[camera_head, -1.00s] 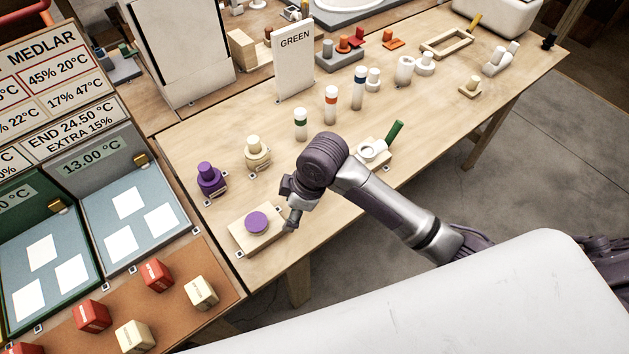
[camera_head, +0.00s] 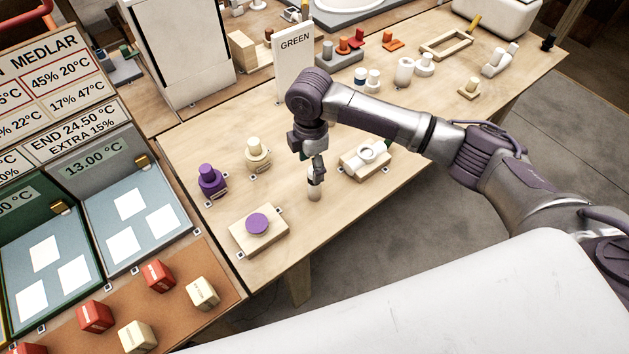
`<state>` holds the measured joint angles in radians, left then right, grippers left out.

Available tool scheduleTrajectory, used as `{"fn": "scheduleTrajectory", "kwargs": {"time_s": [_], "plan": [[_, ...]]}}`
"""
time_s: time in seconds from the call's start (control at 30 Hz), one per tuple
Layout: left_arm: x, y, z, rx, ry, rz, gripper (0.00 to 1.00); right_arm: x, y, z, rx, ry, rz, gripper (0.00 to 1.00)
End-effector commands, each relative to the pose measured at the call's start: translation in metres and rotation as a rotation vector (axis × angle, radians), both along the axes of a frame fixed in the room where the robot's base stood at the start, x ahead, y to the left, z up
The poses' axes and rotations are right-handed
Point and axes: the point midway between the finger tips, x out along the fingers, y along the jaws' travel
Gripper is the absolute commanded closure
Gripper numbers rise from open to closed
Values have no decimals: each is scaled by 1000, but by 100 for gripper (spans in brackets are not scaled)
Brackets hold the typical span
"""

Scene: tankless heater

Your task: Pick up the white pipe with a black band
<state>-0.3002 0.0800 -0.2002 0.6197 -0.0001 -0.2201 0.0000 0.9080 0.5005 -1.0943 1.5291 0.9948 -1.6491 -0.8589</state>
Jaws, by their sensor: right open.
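My right arm reaches in from the right, and its open gripper (camera_head: 316,177) points down over the front of the wooden table. My left gripper is not in view.
A purple-topped wooden block (camera_head: 257,224) lies to the front left. A purple fitting (camera_head: 211,181) and a cream fitting (camera_head: 257,153) stand left. A wooden block with a white ring (camera_head: 366,158) is close on the right. A GREEN sign (camera_head: 294,62) stands behind my arm.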

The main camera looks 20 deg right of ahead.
Motion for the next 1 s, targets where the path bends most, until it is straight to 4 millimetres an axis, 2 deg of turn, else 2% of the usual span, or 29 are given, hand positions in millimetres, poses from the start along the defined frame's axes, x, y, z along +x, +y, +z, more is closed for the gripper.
{"fn": "scheduleTrajectory", "kwargs": {"time_s": [0.27, 0.4, 0.53, 0.83, 1.0], "plan": [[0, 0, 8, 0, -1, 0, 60, -2, -2, -21, 0, 1, -1, 36], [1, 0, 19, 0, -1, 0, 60, -6, -7, -41, -1, 3, -1, 36], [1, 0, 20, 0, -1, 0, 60, -6, -6, -59, 1, 0, -1, 36], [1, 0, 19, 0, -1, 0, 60, -5, -6, -66, 0, -2, 0, 36], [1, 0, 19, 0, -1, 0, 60, -5, -6, -66, 0, -2, 0, 63]]}}
